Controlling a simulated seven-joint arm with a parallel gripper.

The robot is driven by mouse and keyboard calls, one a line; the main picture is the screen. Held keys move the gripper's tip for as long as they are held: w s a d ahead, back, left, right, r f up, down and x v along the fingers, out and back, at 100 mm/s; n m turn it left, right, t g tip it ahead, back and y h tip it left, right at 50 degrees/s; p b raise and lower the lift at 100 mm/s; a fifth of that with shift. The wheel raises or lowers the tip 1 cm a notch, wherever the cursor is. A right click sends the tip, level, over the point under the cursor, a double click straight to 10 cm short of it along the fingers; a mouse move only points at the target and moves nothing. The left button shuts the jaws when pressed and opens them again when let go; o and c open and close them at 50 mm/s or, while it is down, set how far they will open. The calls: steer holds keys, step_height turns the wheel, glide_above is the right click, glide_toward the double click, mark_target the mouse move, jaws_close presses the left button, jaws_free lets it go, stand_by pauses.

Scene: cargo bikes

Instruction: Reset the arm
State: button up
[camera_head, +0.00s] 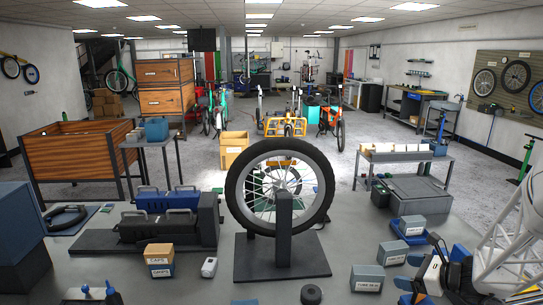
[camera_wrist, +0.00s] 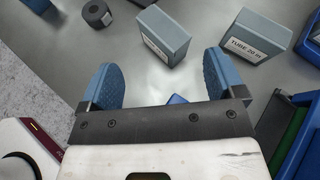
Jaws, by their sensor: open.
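My gripper (camera_head: 432,272) is low over the right front of the grey workbench in the head view, with my white arm coming in from the right edge. In the wrist view my gripper (camera_wrist: 163,75) has its two blue ribbed pads wide apart. Nothing is between the pads except bare bench top and a small blue piece lower down, partly hidden by the gripper body. A grey-blue labelled box (camera_wrist: 164,36) lies just beyond the pads, and a box marked TUBE 20 (camera_wrist: 252,38) lies beyond the right pad. Both appear apart from the gripper.
A wheel (camera_head: 236,203) stands upright in a dark truing stand mid-bench. Labelled boxes (camera_head: 367,279) and a black ring (camera_head: 311,294) lie left of my gripper. A blue bin (camera_wrist: 298,130) is close at right in the wrist view. Bare bench (camera_head: 345,240) lies right of the wheel.

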steer(key=s+a+r+n+g, duration=0.4)
steer(key=a+n, duration=0.2)
steer(key=a, duration=0.3)
steer(key=s+a+r+n+g, duration=0.35)
steer(key=a+n, duration=0.25)
steer(key=a, duration=0.3)
steer(key=s+a+r+n+h, duration=0.3)
steer(key=s+n+h, duration=0.1)
steer(key=s+n, duration=0.3)
steer(key=s+a+r+n+h, duration=0.3)
steer(key=s+r+n+h, duration=0.1)
steer(key=s+n, duration=0.3)
steer(key=shift+r+n, duration=0.15)
steer(key=shift+n, duration=0.25)
